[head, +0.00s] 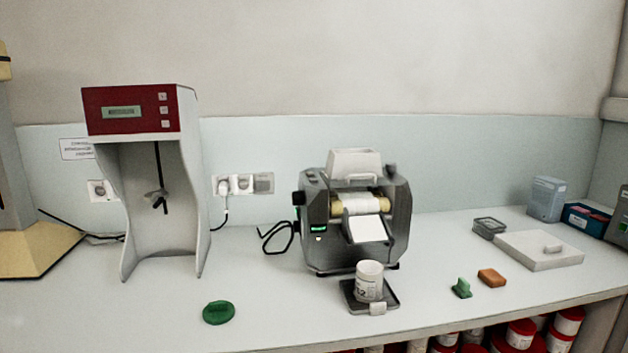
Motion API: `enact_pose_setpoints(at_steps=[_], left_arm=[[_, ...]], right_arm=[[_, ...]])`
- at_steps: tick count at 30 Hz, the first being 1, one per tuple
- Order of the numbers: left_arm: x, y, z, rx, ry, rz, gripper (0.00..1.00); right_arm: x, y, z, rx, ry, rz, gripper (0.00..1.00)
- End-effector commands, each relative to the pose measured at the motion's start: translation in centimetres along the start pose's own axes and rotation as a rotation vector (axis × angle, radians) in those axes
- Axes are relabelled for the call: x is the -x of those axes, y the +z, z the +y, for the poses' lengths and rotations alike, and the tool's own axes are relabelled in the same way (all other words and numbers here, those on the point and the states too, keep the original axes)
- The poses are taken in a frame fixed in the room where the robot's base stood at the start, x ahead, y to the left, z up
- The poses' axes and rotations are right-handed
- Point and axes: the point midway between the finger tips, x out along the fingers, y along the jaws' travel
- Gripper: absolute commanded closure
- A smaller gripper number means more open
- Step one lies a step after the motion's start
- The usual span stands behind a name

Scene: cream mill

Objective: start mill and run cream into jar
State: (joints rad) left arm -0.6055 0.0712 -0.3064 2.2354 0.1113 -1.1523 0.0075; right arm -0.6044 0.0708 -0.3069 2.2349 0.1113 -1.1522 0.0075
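The grey mill (315,250) stands on the bench right of centre. A white hopper (352,163) sits on top, above pale rollers (362,203) with yellowish ends. A white sloping plate (368,230) comes off the rollers at the front. A small green display (319,229) and a dark knob (298,198) are on the mill's left side. The white jar (368,284) stands upright and open-topped on a dark tray (388,301) in front of the mill, below the plate. I cannot see its contents. Neither of my grippers is in view.
A red-topped mixer (185,150) stands at left. A round green lid (218,312) lies in front. Right of the jar are a green piece (461,288) and an orange block (491,278). A white slab (538,250) lies farther right. Bench between lid and tray is clear.

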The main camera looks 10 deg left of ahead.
Motion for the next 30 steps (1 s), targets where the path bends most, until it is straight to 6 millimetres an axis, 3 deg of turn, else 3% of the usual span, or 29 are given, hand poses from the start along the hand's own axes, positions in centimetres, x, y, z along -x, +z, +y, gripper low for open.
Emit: enact_pose_setpoints(at_steps=[5, 9, 11, 30], left_arm=[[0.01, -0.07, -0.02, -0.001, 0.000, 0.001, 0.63], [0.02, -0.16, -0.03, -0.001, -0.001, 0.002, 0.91], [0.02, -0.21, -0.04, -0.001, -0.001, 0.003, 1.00], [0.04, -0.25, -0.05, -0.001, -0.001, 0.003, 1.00]], right_arm=[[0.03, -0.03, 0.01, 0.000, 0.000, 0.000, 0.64], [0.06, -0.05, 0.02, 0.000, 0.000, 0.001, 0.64], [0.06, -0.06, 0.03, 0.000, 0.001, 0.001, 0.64], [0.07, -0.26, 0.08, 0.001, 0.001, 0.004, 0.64]])
